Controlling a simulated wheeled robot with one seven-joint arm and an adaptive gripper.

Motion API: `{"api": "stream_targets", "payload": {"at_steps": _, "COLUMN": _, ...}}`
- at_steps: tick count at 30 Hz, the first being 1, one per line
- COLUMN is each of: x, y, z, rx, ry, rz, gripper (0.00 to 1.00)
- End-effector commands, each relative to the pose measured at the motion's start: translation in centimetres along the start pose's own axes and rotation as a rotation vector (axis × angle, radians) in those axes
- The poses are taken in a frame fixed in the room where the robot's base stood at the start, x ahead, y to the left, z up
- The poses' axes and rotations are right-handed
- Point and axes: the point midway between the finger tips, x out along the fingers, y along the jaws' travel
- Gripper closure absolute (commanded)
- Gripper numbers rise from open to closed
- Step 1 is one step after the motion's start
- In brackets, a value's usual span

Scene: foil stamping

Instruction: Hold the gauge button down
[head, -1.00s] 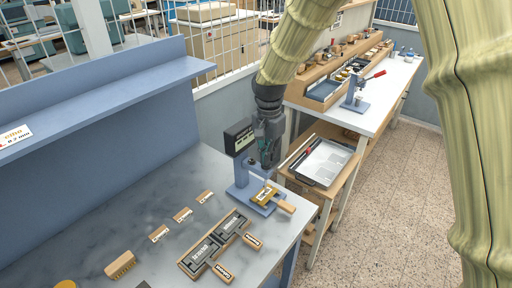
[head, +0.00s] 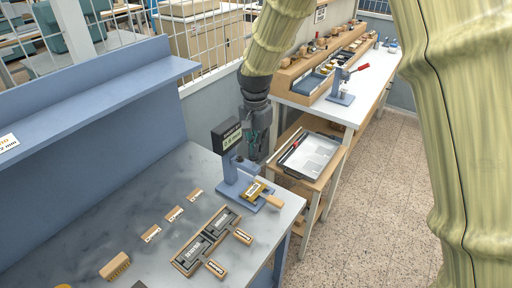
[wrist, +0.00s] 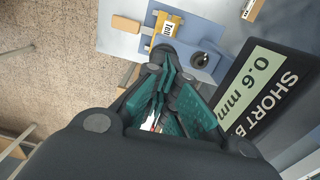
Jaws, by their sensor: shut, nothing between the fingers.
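The blue gauge stand (head: 230,186) is on the grey marble bench near its right end. Its dark display box (head: 227,137) also shows at the right of the wrist view (wrist: 272,88), where it reads "0.6 mm" and "SHORT B", cut off by the frame edge. A brass type holder (head: 254,189) with a wooden handle (head: 274,202) lies on the gauge base. My gripper (head: 255,158) is shut and empty, pointing down beside the display, close over the gauge. In the wrist view, a dark round knob (wrist: 201,60) is by the teal fingertips; I cannot tell whether they touch the button.
A wooden tray (head: 184,266) with two dark type blocks lies in front of the gauge, with small wooden-handled pieces around it. A blue shelf panel (head: 110,140) stands behind. A side cart (head: 325,175) and a white bench are to the right.

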Motion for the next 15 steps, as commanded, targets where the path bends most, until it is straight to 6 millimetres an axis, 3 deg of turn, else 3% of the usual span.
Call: {"api": "stream_targets", "payload": {"at_steps": 15, "x": -6.5, "y": -0.1, "z": -0.1, "rx": 0.002, "ry": 0.005, "rz": -0.008, "gripper": 1.0}}
